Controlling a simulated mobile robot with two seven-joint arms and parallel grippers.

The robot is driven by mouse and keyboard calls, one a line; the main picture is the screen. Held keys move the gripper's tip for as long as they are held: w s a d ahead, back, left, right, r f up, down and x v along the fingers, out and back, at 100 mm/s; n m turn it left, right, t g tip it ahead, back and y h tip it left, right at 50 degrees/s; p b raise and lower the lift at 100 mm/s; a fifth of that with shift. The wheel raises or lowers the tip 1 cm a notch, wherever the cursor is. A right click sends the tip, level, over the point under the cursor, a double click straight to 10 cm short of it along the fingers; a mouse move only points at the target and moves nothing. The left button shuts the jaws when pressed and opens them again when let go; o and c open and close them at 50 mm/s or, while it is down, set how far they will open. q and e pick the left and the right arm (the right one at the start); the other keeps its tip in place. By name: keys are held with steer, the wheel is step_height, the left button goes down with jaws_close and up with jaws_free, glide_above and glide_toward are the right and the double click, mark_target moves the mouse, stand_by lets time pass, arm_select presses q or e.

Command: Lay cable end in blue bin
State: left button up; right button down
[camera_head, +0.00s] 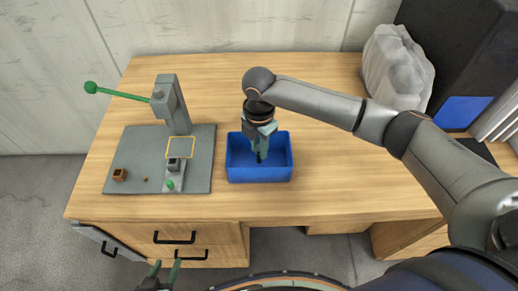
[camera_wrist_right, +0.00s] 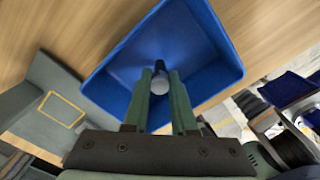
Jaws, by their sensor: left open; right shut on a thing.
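The blue bin (camera_head: 281,177) stands on the wooden table, right of the grey press base. My right gripper (camera_head: 262,148) points down into the bin. In the right wrist view, its fingers (camera_wrist_right: 161,84) are shut on the cable end (camera_wrist_right: 159,86), a small dark piece with a pale grey round end, inside the outline of the blue bin (camera_wrist_right: 105,92). I cannot tell whether the cable end touches the bin floor. My left gripper (camera_head: 166,268) is open and empty at the bottom edge of the head view, in front of the drawers.
A press with a green-knobbed lever (camera_head: 168,103) stands on a grey base plate (camera_head: 128,158) at the left. A small brown block (camera_head: 119,174) lies on that plate. A pale translucent bag (camera_head: 396,68) sits at the back right. The table right of the bin is clear.

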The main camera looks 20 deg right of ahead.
mark_target(258, 148)
steer(key=shift+f, duration=0.6)
steer(key=c, duration=0.7)
jaws_free()
steer(key=shift+f, duration=0.1)
step_height(258, 148, up, 12)
steer(key=shift+r+p, duration=0.15)
steer(key=shift+p, duration=0.2)
steer(key=shift+s+a, duration=0.1)
steer(key=shift+a, duration=0.05)
